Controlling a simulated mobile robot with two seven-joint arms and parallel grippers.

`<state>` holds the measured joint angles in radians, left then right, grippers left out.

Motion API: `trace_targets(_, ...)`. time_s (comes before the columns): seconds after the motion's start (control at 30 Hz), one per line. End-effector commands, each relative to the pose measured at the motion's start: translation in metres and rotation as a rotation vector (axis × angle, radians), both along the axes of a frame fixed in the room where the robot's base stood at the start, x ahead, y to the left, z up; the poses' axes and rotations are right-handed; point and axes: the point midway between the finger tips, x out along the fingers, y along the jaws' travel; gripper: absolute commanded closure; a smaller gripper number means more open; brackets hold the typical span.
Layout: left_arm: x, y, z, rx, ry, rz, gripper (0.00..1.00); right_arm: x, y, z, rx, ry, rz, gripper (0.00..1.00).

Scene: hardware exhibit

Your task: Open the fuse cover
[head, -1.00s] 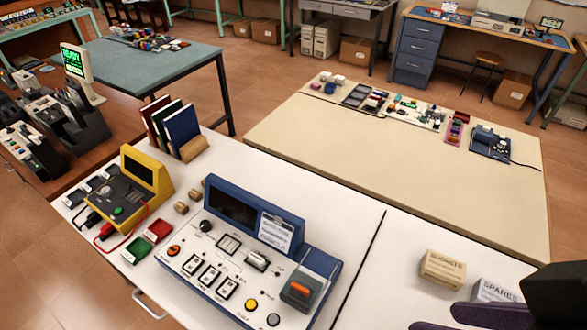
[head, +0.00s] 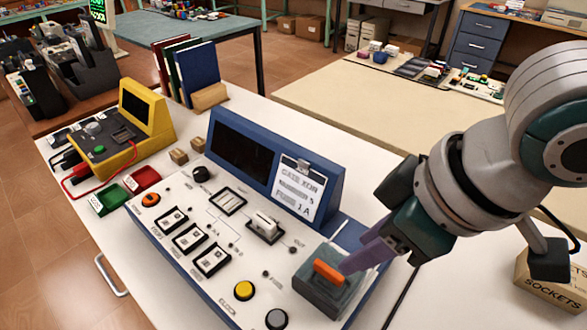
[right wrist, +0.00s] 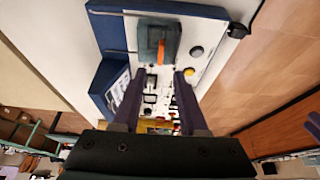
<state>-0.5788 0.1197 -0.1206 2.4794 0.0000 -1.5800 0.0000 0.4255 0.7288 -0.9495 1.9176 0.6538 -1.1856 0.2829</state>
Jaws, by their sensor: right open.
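The blue and white console (head: 175,255) stands on the white table. Its fuse cover (head: 327,285) is a grey-green box with an orange handle (head: 329,272) on top, at the console's front right; it looks closed. My right gripper (head: 362,254) comes in from the right, its purple fingers beside the orange handle; contact cannot be told in the head view. In the right wrist view the two fingers (right wrist: 158,80) are apart with nothing between them, and the cover (right wrist: 155,42) with its orange handle (right wrist: 163,53) lies beyond the fingertips. My left gripper is not in view.
A yellow meter (head: 130,125), red and green trays (head: 112,198) and standing binders (head: 190,65) are to the left. A box marked sockets (head: 555,290) is at the right. A label card (head: 299,188) leans on the console's blue housing. The beige table (head: 400,115) has free room.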

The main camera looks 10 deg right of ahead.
Motion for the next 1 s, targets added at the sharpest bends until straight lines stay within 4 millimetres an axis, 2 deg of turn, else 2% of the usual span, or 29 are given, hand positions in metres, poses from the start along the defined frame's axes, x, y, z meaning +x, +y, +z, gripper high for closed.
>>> trace_targets(0.2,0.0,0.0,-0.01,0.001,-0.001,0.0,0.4,0.012,0.011,-0.04,-0.002,0.001,0.001,0.57)
trace_targets(0.4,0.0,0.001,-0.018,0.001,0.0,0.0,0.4,0.022,0.018,-0.069,0.0,0.0,0.002,0.57)
trace_targets(0.6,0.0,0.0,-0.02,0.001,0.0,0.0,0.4,0.026,0.021,-0.079,0.0,-0.001,0.002,0.57)
trace_targets(0.87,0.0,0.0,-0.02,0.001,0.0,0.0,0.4,0.026,0.021,-0.079,0.0,-0.001,0.002,0.57)
trace_targets(1.0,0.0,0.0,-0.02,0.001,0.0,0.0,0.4,0.026,0.021,-0.079,0.0,-0.001,0.002,0.73)
